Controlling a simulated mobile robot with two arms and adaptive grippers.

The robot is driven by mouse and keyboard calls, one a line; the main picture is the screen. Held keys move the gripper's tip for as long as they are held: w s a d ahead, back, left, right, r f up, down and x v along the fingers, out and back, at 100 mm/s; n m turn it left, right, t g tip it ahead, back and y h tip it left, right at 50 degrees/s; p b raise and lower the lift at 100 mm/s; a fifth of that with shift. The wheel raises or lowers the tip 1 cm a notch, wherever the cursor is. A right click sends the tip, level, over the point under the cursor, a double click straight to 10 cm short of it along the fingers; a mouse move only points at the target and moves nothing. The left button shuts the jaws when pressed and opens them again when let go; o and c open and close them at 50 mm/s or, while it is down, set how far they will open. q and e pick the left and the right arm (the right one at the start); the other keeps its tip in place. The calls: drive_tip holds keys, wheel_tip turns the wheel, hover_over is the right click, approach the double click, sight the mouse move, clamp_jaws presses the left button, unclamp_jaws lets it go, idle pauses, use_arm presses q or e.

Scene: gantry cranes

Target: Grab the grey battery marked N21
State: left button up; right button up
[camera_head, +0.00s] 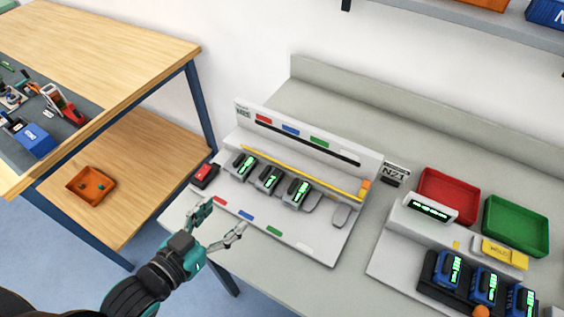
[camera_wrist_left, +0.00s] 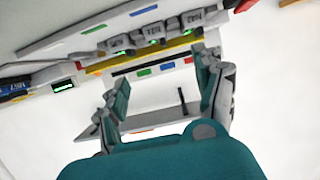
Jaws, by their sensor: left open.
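Three grey batteries with green displays sit in a row on a light grey charging board (camera_head: 283,243): a left one (camera_head: 242,164), a middle one (camera_head: 268,179) and a right one (camera_head: 297,192). My left gripper (camera_head: 220,222) is open and empty, in front of the board's left front edge. In the left wrist view the open fingers (camera_wrist_left: 158,78) have the batteries (camera_wrist_left: 153,42) beyond them, apart from the fingers. My right gripper is not in view.
A red-topped black device (camera_head: 205,175) sits at the board's left. A yellow bar (camera_head: 300,172) runs behind the batteries. Blue batteries (camera_head: 485,287) stand in a station at right, near red (camera_head: 448,190) and green (camera_head: 517,225) trays. A wooden table (camera_head: 110,50) is at left.

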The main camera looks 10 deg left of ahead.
sight(276, 167)
use_arm(q)
drive_tip(key=x, duration=0.2)
drive_tip(key=p+x, duration=0.1)
drive_tip(key=x, duration=0.2)
drive_tip(key=shift+w+d+r, duration=0.2)
drive_tip(key=shift+w+d, duration=0.05)
drive_tip(key=shift+w, duration=0.2)
drive_tip(key=p+x, duration=0.1)
drive_tip(key=x, duration=0.2)
drive_tip(key=shift+w+d+f, duration=0.15)
drive_tip(key=shift+w, duration=0.15)
drive_tip(key=shift+x, duration=0.85)
drive_tip(key=shift+w+f, duration=0.1)
drive_tip(key=shift+w, duration=0.05)
drive_tip(key=shift+w+d+p, duration=0.2)
drive_tip(key=shift+w+p, duration=0.1)
drive_tip(key=shift+p, duration=0.05)
drive_tip(key=p+x, duration=0.1)
drive_tip(key=x, duration=0.2)
drive_tip(key=shift+w+d+f, duration=0.2)
drive_tip(key=shift+w+d, duration=0.05)
drive_tip(key=shift+w, duration=0.05)
drive_tip(key=shift+w+d+f, duration=0.15)
drive_tip(key=shift+w+f, duration=0.05)
drive_tip(key=shift+w, duration=0.1)
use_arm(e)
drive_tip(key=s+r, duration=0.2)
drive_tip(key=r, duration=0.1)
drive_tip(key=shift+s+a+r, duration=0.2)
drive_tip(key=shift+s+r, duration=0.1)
